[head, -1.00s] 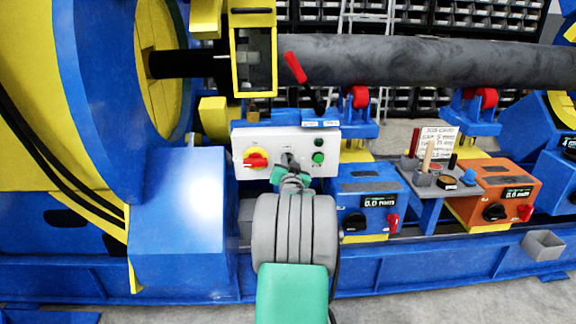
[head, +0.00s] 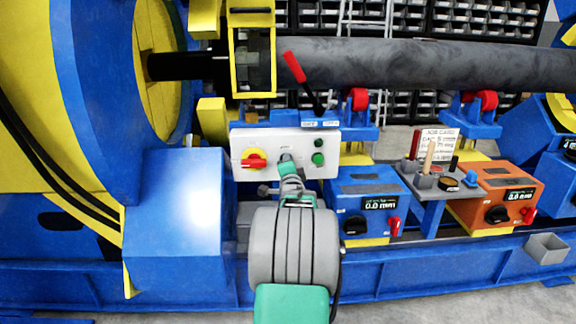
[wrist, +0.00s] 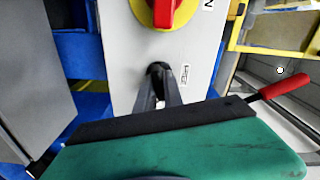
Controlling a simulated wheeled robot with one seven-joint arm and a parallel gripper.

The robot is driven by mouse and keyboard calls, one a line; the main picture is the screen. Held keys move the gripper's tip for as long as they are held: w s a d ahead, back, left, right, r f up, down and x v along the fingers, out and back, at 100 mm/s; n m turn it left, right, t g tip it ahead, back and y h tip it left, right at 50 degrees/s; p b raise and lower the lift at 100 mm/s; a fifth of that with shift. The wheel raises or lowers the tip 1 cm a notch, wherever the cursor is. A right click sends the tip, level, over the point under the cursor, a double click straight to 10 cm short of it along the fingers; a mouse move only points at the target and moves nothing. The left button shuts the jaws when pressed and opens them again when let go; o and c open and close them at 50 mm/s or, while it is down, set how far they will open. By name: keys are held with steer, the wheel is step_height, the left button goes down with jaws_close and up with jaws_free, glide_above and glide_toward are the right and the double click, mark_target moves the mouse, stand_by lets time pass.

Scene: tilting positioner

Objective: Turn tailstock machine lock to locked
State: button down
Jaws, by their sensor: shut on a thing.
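A white control panel (head: 262,142) faces me below the yellow frame. In the wrist view, my fingers (wrist: 160,88) are shut on this small black knob (wrist: 157,69), beside a small label. The label is too small to read, and the knob's setting is hidden.
A red-handled lever (head: 295,67) rises above the panel's right end. A blue unit (head: 365,190) with a display stands right of my arm, then a grey tool stand (head: 432,190) and an orange unit (head: 510,180). A large pipe (head: 420,62) spans the back.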

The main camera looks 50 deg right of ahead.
steer(key=shift+m, duration=1.6)
steer(key=c, duration=1.5)
jaws_free()
steer(key=shift+o, duration=0.2)
steer(key=p+v, duration=0.1)
steer(key=v, duration=0.6)
steer(key=shift+s+a, duration=0.2)
steer(key=shift+a, duration=0.05)
